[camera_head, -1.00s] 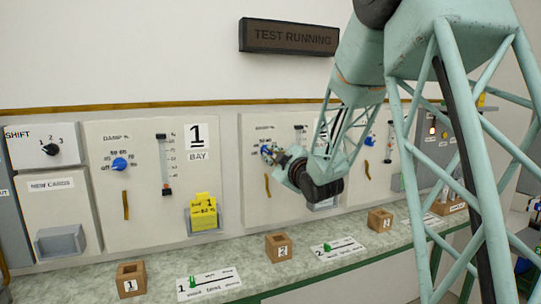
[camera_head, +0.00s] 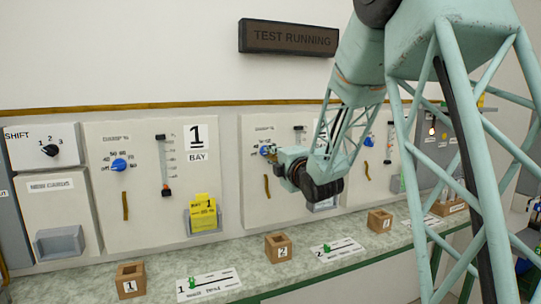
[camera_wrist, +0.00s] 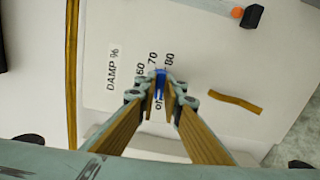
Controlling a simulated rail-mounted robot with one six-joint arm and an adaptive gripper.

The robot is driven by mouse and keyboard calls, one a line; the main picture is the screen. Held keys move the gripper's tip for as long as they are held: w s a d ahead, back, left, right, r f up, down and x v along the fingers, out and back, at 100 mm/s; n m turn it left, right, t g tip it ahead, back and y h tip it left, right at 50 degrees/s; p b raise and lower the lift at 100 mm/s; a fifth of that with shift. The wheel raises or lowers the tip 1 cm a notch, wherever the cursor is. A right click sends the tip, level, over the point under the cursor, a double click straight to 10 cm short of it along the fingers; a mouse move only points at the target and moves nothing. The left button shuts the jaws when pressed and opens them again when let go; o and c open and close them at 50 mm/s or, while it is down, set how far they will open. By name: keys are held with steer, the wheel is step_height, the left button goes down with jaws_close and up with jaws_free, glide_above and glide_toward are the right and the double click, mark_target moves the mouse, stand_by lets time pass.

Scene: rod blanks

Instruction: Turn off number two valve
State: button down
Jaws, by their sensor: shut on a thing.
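The blue damper knob (camera_head: 264,150) of the second bay panel (camera_head: 252,205) shows just left of my gripper (camera_head: 273,154) in the head view. In the wrist view, my gripper (camera_wrist: 161,98) is shut on this blue knob (camera_wrist: 160,84), with a finger on each side. The printed marks DAMP %, 60, 70 and 80 show around it; another mark is partly covered by the fingers. The knob's exact setting is hard to tell. The arm hides part of the panel, including its bay number.
The first bay panel (camera_head: 100,215) has its own blue knob (camera_head: 119,165), a slider (camera_head: 164,165) and a yellow card (camera_head: 203,214). Numbered wooden boxes, such as box 2 (camera_head: 278,247), stand on the counter (camera_head: 255,280). A dark sign (camera_head: 289,38) reads TEST RUNNING.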

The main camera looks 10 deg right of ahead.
steer(key=shift+n, duration=0.6)
steer(key=c, duration=2.7)
jaws_free()
steer(key=shift+c, duration=0.2)
steer(key=shift+s, duration=0.15)
steer(key=s+d, duration=0.2)
steer(key=s, duration=0.9)
steer(key=shift+s, duration=0.3)
steer(key=shift+s+r, duration=0.1)
steer(key=shift+s, duration=0.05)
